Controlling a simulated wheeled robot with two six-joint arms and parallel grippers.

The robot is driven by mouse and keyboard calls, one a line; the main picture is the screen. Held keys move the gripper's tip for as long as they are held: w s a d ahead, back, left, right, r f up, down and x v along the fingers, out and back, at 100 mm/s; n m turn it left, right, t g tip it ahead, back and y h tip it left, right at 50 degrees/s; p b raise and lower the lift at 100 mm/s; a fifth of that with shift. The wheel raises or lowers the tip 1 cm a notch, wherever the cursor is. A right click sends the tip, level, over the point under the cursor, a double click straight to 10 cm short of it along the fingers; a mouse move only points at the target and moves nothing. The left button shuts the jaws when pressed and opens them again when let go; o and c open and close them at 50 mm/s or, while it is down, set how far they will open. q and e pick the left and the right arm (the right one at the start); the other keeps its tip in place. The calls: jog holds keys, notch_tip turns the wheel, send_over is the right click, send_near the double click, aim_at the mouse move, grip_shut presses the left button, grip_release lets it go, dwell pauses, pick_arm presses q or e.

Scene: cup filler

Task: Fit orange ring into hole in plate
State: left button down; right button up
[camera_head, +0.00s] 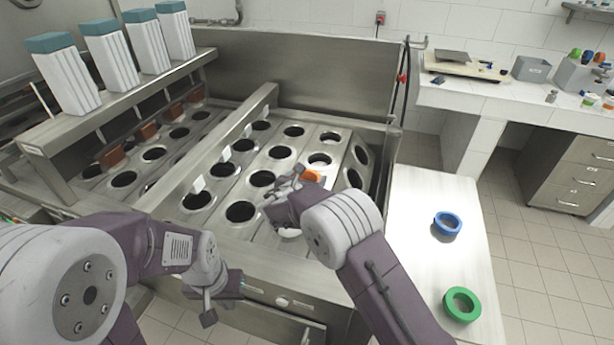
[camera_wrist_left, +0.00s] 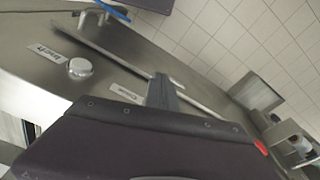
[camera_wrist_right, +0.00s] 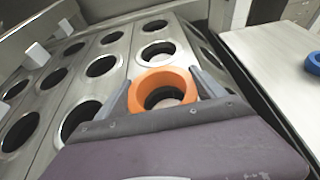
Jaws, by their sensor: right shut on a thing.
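The orange ring (camera_wrist_right: 163,82) is held between the two fingers of my right gripper (camera_wrist_right: 160,90), as the right wrist view shows. In the head view only a part of the orange ring (camera_head: 312,177) shows beyond the right gripper (camera_head: 290,190). The steel plate (camera_head: 285,165) with rows of round holes lies below it. The ring is over the right part of the plate; its exact height cannot be told. A hole (camera_wrist_right: 157,50) shows just beyond the ring. My left gripper (camera_head: 215,300) hangs in front of the machine, away from the plate; its opening is unclear.
A blue ring (camera_head: 447,224) and a green ring (camera_head: 461,304) lie on the side table (camera_head: 410,215) at the right. White cartons with teal tops (camera_head: 66,75) stand on a raised shelf at the left. A raised steel bar (camera_head: 215,145) divides the rows of holes.

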jog(key=shift+f, duration=0.1)
jog(key=o, duration=1.3)
jog(key=shift+o, duration=0.2)
jog(key=shift+s, duration=0.1)
jog(key=v, duration=0.9)
jog(key=shift+b, duration=0.35)
